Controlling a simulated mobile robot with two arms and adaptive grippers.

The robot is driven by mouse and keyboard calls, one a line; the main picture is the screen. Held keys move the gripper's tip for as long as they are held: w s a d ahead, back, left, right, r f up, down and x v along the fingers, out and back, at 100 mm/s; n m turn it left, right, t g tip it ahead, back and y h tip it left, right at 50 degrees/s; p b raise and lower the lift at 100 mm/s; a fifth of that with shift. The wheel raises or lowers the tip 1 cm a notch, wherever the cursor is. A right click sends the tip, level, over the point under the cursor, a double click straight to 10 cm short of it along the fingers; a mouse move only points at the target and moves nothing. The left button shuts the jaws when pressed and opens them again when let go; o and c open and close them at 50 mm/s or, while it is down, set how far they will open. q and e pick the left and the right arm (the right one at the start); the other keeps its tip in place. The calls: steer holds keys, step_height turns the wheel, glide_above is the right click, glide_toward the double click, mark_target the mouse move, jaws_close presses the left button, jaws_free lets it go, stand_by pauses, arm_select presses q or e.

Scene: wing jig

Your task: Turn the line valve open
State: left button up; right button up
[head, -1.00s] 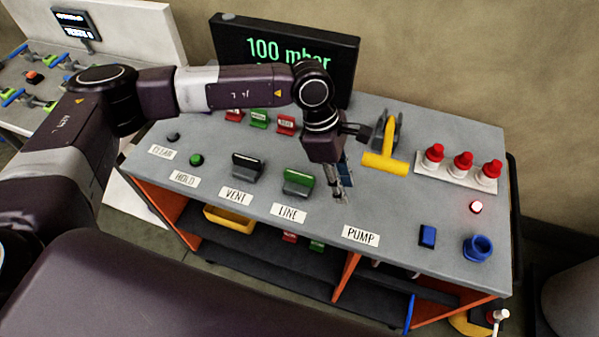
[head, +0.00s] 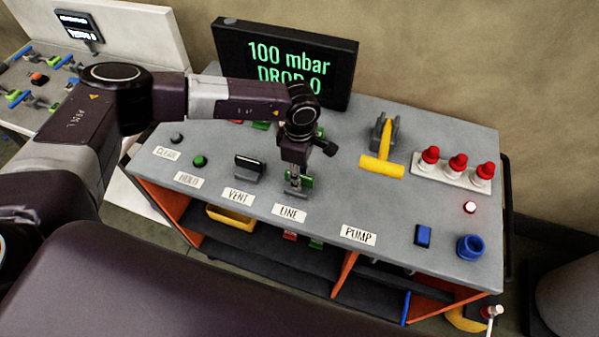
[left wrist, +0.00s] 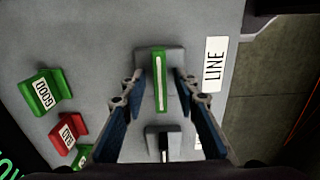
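The line valve is a green handle on a grey base, behind the LINE label (head: 289,213); in the head view its green part (head: 307,181) is partly hidden by my left gripper (head: 295,188). In the left wrist view, the green handle (left wrist: 160,82) lies between the two spread fingers of my left gripper (left wrist: 158,84), with a visible gap on each side. The gripper is open and points down over the valve. How far the fingertips are above the base is hard to tell. My right gripper is not in view.
The dark vent valve (head: 249,167) stands just left of the line valve; it also shows in the left wrist view (left wrist: 164,145). A yellow pump handle (head: 381,166) stands to the right. The display (head: 285,65) behind reads 100 mbar. Green (left wrist: 45,93) and red (left wrist: 66,134) tags stand nearby.

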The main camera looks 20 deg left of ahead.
arm_select(q)
steer(key=c, duration=0.7)
jaws_close()
steer(key=n+b, duration=0.2)
steer(key=b, duration=0.1)
steer(key=shift+f+n, duration=0.25)
steer(key=shift+n, duration=0.05)
steer(key=n+b, duration=0.8)
steer(key=n, duration=0.1)
steer(key=shift+w+b, duration=0.1)
steer(key=shift+b, duration=0.3)
steer(key=n+b, duration=0.3)
steer(key=n, duration=0.2)
steer(key=shift+r+b, duration=0.2)
steer(key=shift+b, duration=0.1)
steer(key=shift+r+n+b, duration=0.1)
steer(key=shift+n+b, duration=0.35)
steer(key=shift+n, duration=0.25)
